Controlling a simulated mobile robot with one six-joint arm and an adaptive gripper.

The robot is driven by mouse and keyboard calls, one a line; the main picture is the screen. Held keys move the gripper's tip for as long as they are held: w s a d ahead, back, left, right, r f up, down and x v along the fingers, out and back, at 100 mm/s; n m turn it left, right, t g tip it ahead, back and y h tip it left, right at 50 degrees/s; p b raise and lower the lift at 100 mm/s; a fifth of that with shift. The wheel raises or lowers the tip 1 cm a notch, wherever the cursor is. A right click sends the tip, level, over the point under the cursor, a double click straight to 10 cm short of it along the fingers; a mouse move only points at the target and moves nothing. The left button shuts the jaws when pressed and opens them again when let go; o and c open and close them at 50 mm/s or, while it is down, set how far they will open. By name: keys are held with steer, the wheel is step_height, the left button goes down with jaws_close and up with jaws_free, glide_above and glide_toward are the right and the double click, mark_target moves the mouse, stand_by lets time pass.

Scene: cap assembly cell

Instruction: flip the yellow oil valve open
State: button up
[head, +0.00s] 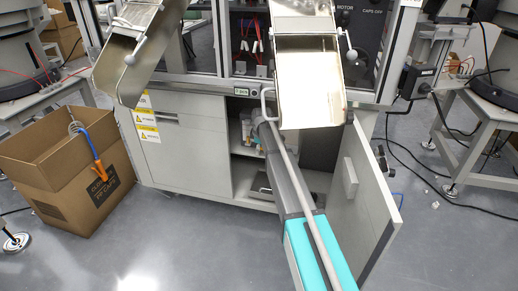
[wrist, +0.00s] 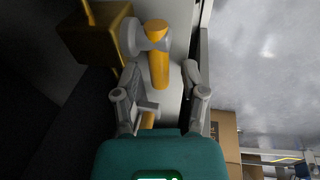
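In the wrist view the yellow valve handle (wrist: 159,70) is a short rounded bar hanging from a grey and yellow valve body (wrist: 155,32). A yellow-brown box-shaped part (wrist: 100,36) sits left of it, with a thin yellow pipe above. My gripper (wrist: 161,76) is open, with one finger on each side of the handle; I see a gap on both sides. A lower yellow piece shows between the finger bases. In the head view my arm reaches into the open cabinet, and the valve cannot be made out there.
The cabinet (head: 190,156) has its right door (head: 362,200) swung open beside my arm. Two metal chutes (head: 310,85) hang above, one over my arm's far end. A cardboard box (head: 65,172) stands on the floor at left. A pale wall edge runs close right of my gripper.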

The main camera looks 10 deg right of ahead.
steer(key=shift+r+y, duration=0.15)
steer(key=shift+y, duration=0.35)
